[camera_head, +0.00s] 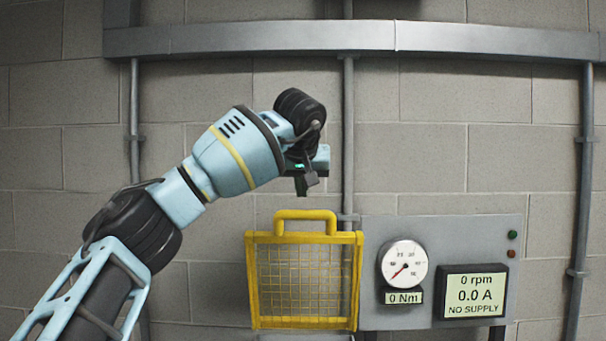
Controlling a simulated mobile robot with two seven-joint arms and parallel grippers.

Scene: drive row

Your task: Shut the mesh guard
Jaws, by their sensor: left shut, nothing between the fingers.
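The mesh guard (304,238) is a yellow frame with a wire grid and a yellow loop handle (305,214) on its top edge. It stands upright at the lower middle, facing me, and the grey wall shows through its mesh. My left gripper (309,184) points down above the handle, apart from it. Its small dark fingers are together with nothing between them. What the guard covers is mostly below the picture's bottom edge. My right gripper is out of view.
A grey panel right of the guard carries a round dial (404,263) reading 0 Nm and a display (474,295) reading 0 rpm, 0.0 A, NO SUPPLY. A vertical pipe (348,130) runs behind my gripper. A block wall stands behind everything.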

